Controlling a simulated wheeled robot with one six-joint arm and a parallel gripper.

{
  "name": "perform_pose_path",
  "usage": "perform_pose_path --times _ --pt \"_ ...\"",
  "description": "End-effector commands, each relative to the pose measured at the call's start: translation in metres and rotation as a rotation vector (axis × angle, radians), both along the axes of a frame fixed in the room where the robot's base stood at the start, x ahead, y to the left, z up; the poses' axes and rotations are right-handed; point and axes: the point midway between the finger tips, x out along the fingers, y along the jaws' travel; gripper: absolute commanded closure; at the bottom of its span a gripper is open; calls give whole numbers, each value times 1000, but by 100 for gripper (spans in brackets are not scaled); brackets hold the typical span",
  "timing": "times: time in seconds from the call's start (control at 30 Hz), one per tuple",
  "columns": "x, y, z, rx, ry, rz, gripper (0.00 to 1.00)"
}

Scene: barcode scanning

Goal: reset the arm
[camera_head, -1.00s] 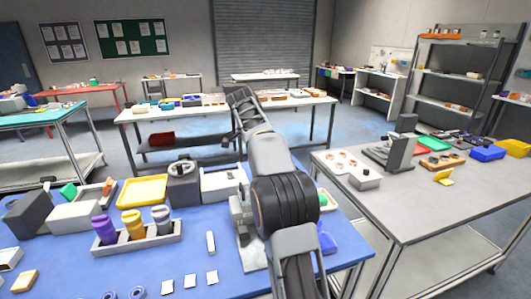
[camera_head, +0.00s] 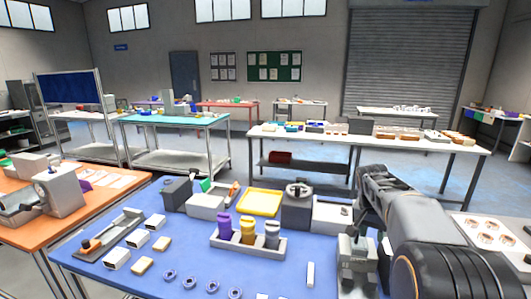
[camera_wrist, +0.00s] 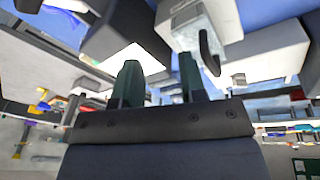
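My arm reaches in from the lower right of the head view. Its dark end with my gripper (camera_head: 370,182) is over the right back part of the blue table (camera_head: 190,278). In the wrist view my gripper (camera_wrist: 161,75) shows two dark green fingers standing apart. I see nothing held between them. The wrist view is tilted, with grey and white blocky shapes close beyond the fingers. The fingertips are hard to make out in the head view.
The blue table holds a rack (camera_head: 246,246) with purple, yellow and grey items, a yellow tray (camera_head: 260,202), a dark grey box (camera_head: 297,212) and a grey device (camera_head: 357,258) beside my arm. An orange table (camera_head: 75,225) stands left. Open floor lies behind.

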Motion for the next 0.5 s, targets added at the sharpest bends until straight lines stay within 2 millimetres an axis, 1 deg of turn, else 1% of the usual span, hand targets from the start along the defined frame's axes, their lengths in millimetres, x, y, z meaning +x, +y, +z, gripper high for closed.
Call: perform_pose_path --times 0.03,0.07,0.1,0.17,0.2,0.23,0.27,0.3,0.4,0.5 --pt "-19 17 -5 19 0 113 62" --pt "-30 27 -9 29 -2 180 62" --pt "-45 39 -15 41 -7 266 62" --pt "-69 58 -23 56 -18 384 62" --pt "-86 70 -28 64 -28 455 62" --pt "-99 78 -33 68 -35 503 62" --pt "-112 86 -37 73 -45 545 62" --pt "-129 95 -43 77 -57 595 62" --pt "-165 114 -55 87 -85 672 62" --pt "-192 125 -61 93 -111 696 62"
